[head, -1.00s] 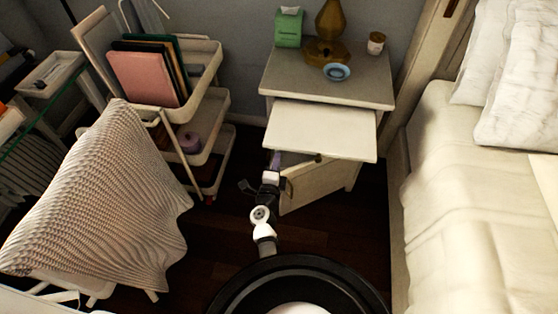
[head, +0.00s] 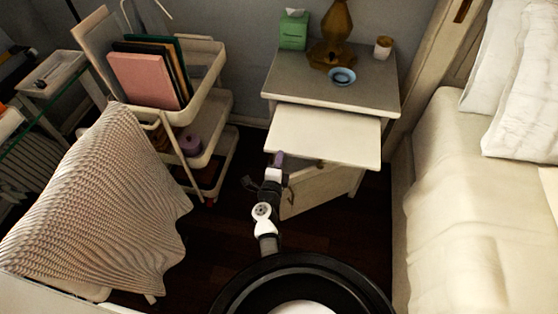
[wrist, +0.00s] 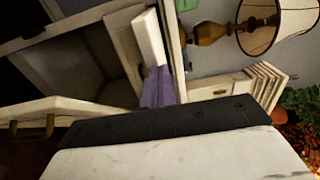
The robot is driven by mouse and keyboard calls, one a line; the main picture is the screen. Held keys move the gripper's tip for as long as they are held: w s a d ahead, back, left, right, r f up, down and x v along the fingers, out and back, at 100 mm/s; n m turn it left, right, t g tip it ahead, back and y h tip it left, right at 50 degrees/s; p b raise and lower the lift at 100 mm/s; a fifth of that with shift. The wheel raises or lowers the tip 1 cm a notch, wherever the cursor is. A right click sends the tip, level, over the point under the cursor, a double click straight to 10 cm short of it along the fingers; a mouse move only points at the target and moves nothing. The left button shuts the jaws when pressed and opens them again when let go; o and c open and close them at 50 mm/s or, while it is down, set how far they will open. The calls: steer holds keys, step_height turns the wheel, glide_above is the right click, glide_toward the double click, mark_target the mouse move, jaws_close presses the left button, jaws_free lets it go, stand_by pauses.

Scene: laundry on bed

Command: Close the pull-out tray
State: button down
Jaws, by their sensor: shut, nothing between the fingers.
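The pull-out tray (head: 325,135) is a flat white board. It sticks well out from under the grey top of the white nightstand (head: 335,82) in the head view. My gripper (head: 279,156) is at the tray's front edge, near its left corner. In the wrist view my purple fingers (wrist: 158,88) are together and empty, right by the end of the pale tray (wrist: 148,38). I cannot tell whether they touch it. My wrist hides part of the space below the tray.
The nightstand's lower door (head: 312,190) hangs open below the tray, near my arm. A blue dish (head: 342,76), lamp (head: 333,40), candle (head: 383,47) and green tissue box (head: 293,30) stand on top. The bed (head: 455,200) is at right, a cart (head: 205,95) at left.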

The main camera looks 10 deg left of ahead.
mark_target(292, 111)
steer(key=w+b, duration=0.6)
steer(key=w, duration=1.6)
steer(key=shift+w+f+b, duration=0.1)
steer(key=shift+w+b, duration=0.05)
steer(key=shift+b, duration=0.2)
steer(key=shift+w, duration=0.25)
steer(key=shift+r, duration=0.5)
steer(key=shift+w, duration=0.1)
steer(key=shift+d, duration=0.1)
